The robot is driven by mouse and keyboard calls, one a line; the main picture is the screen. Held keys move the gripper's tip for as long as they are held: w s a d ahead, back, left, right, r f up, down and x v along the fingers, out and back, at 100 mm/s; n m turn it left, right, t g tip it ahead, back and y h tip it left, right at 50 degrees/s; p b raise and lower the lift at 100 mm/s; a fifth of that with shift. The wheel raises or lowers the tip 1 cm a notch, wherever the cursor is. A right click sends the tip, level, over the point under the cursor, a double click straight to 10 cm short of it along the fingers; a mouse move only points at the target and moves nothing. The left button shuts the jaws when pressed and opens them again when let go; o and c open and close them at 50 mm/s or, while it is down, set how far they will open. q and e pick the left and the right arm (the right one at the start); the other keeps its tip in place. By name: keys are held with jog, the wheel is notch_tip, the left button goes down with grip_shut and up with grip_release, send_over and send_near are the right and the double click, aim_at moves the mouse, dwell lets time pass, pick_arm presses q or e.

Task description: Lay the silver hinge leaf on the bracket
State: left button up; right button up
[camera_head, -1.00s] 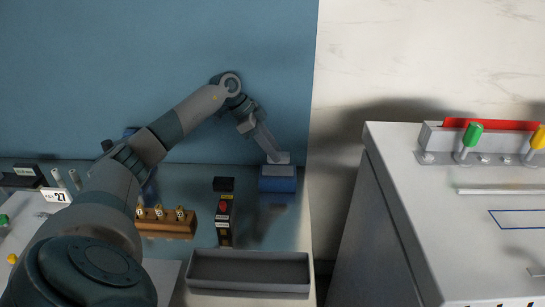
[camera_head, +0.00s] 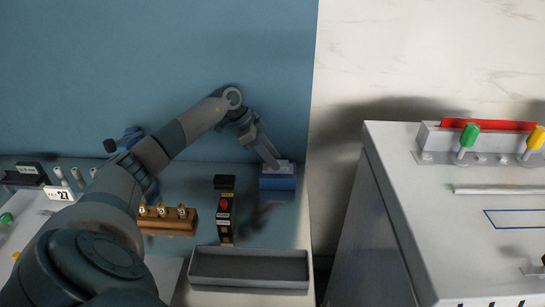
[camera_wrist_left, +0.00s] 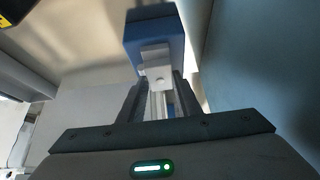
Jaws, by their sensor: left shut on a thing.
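My left gripper (camera_head: 270,157) reaches in from the left, pointing down at a blue block (camera_head: 278,183) by the wall. It is shut on the pale silver hinge leaf (camera_head: 285,166), which is at the top of the block. In the left wrist view, the leaf (camera_wrist_left: 158,78) is between the fingers of the gripper (camera_wrist_left: 157,88), and the blue block (camera_wrist_left: 153,27) is just beyond. A pale stepped part lies against the block; I cannot tell where leaf and bracket meet, or whether they touch. My right gripper is out of view.
A grey open tray (camera_head: 248,281) stands in front of the block. A dark box with a red button (camera_head: 225,205) and a wooden holder with brass pegs (camera_head: 167,224) are to its left. A white cabinet (camera_head: 385,220) stands right, across a gap.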

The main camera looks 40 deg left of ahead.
pick_arm(q)
jog(key=o, duration=1.2)
jog(key=shift+r, duration=0.1)
jog(key=b+v, duration=0.3)
jog(key=v, duration=0.9)
jog(key=shift+d+f, duration=0.1)
jog(key=shift+f, duration=0.1)
